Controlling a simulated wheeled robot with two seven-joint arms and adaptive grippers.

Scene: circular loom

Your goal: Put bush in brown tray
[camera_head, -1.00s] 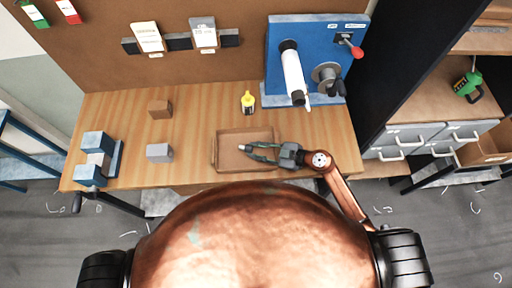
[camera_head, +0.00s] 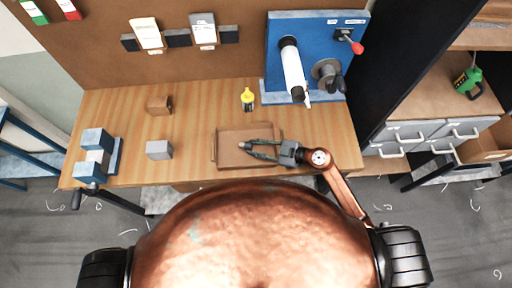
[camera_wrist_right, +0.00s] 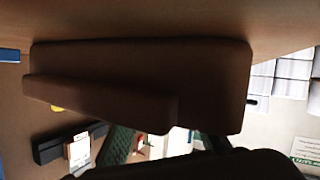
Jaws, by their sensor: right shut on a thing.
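The brown tray (camera_head: 228,134) is on the front part of the wooden table, right of the middle, and looks slightly tilted. My right gripper (camera_head: 243,146) reaches over it from the right, its fingertips together above the tray. A small pale piece at the tips seems to be the bush (camera_head: 241,145); it is too small to make out well. In the right wrist view the tray (camera_wrist_right: 140,65) fills the upper middle as a dark brown shape and hides the fingertips. My left gripper is not in view.
A grey block (camera_head: 159,150) and a brown block (camera_head: 159,105) stand left of the tray. A yellow bottle (camera_head: 248,98) stands behind it. The blue panel machine (camera_head: 310,60) is at the back right, and a blue-grey fixture (camera_head: 92,155) at the left edge.

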